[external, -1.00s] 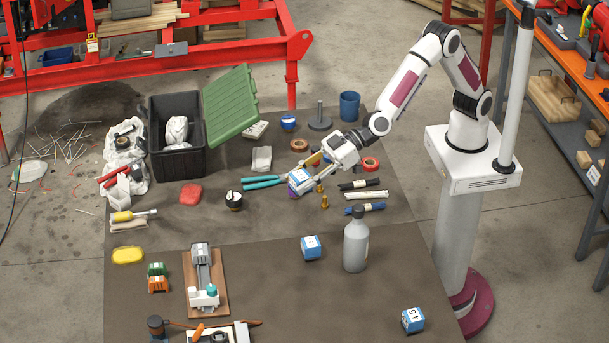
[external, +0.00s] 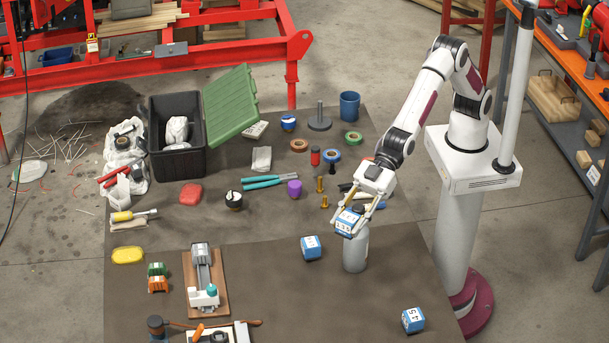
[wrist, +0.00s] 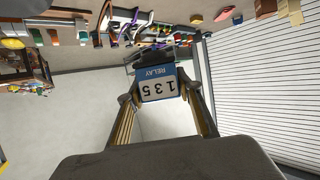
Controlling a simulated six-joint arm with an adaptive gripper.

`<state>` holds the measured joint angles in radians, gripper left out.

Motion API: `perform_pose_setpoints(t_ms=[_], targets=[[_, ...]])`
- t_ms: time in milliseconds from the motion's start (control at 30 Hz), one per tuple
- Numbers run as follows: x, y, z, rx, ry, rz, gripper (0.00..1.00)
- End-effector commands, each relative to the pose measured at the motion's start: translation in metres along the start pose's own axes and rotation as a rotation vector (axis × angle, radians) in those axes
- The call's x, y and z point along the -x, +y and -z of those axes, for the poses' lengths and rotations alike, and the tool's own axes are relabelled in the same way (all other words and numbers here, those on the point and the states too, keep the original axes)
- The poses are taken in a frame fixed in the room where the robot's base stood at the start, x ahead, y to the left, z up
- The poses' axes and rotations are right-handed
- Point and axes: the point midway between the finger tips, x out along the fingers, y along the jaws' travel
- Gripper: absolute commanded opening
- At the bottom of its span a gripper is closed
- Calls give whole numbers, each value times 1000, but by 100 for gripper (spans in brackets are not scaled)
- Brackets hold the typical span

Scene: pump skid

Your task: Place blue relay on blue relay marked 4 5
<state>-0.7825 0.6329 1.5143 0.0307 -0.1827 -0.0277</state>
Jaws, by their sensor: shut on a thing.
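My gripper (external: 350,220) is shut on a blue relay (external: 346,222) with a white numbered label. In the wrist view the held relay (wrist: 158,86) sits between both fingers, its word RELAY upside down. In the external view it overlaps the top of the grey bottle; I cannot tell the gap between them. A second blue relay (external: 413,320) stands at the mat's front right corner, with a marking that looks like 4 5. A third blue relay (external: 311,247) stands left of the bottle; its label is too small to read.
The grey bottle (external: 355,256) stands below my gripper. Tape rolls, markers and brass parts lie behind it. A wooden board with a device (external: 205,285) is at the left. The dark mat (external: 340,305) is bare between the bottle and the front right relay.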

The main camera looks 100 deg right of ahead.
Motion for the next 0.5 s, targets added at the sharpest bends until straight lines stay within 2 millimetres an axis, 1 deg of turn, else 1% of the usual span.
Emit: perform_pose_setpoints(t_ms=[100, 500], targets=[[-3, -18, 1, 13, 1, 31, 10], [-10, -73, -2, 55, 1, 130, 10]])
